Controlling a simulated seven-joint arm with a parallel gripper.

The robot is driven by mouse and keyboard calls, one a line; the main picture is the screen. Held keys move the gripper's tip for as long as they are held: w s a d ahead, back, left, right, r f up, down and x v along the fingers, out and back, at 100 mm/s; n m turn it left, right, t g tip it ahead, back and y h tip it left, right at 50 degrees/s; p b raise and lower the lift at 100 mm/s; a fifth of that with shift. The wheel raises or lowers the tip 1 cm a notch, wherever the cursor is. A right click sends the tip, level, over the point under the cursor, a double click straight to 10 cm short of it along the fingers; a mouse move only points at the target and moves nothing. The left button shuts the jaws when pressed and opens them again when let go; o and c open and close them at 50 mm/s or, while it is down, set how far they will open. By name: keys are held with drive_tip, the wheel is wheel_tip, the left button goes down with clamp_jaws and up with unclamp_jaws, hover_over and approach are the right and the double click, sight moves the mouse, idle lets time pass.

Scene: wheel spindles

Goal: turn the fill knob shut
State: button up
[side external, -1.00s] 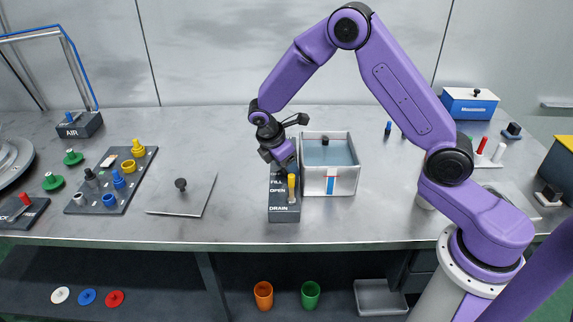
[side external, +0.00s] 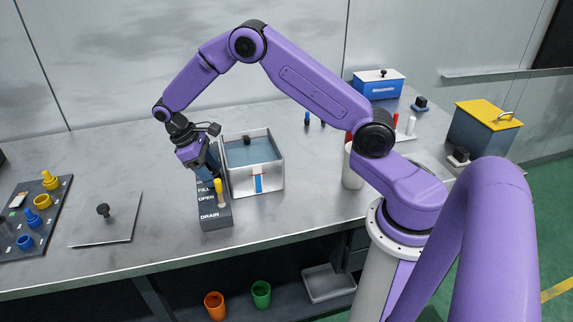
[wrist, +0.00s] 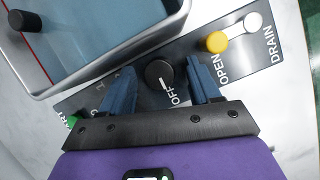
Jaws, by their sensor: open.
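The fill knob (wrist: 160,73) is a round black knob on a dark panel (wrist: 240,32). In the wrist view it sits between the two blue fingers of my open gripper (wrist: 163,84), with a visible gap on each side. A small pale mark on its lower edge faces the OFF label; OPEN is printed further right. In the side view my gripper (side external: 209,174) points down over the panel (side external: 215,222), near the FILL label, and hides the knob there. Fingertip height relative to the knob is hard to tell.
A plate with a black knob (side external: 104,228) lies left. Bench between is clear.

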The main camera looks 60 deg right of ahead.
drive_tip(key=shift+w+r+m, duration=0.15)
drive_tip(key=shift+r+m, duration=0.1)
drive_tip(key=shift+m, duration=0.05)
drive_tip(key=v, duration=1.7)
drive_tip(key=s+a+r+n+t+y, duration=0.1)
drive_tip(key=s+a+n, duration=0.15)
drive_tip(key=s, duration=0.45)
drive_tip(key=s+a+r+n+t, duration=0.1)
drive_tip(key=s+a+t, duration=0.15)
drive_tip(key=s, duration=0.55)
drive_tip(key=s+d+f+n, duration=0.1)
drive_tip(key=s, duration=0.7)
drive_tip(key=s+d+f+n+y, duration=0.1)
drive_tip(key=s+n, duration=0.1)
drive_tip(key=s, duration=0.7)
drive_tip(key=shift+d+f+y, duration=0.25)
drive_tip(key=shift+d+y, duration=0.05)
drive_tip(key=shift+s, duration=0.1)
drive_tip(key=s+d+f+n, duration=0.1)
drive_tip(key=s+d+f, duration=0.1)
drive_tip(key=s, duration=0.4)
drive_tip(key=shift+s+d, duration=0.35)
drive_tip(key=shift+d, duration=0.1)
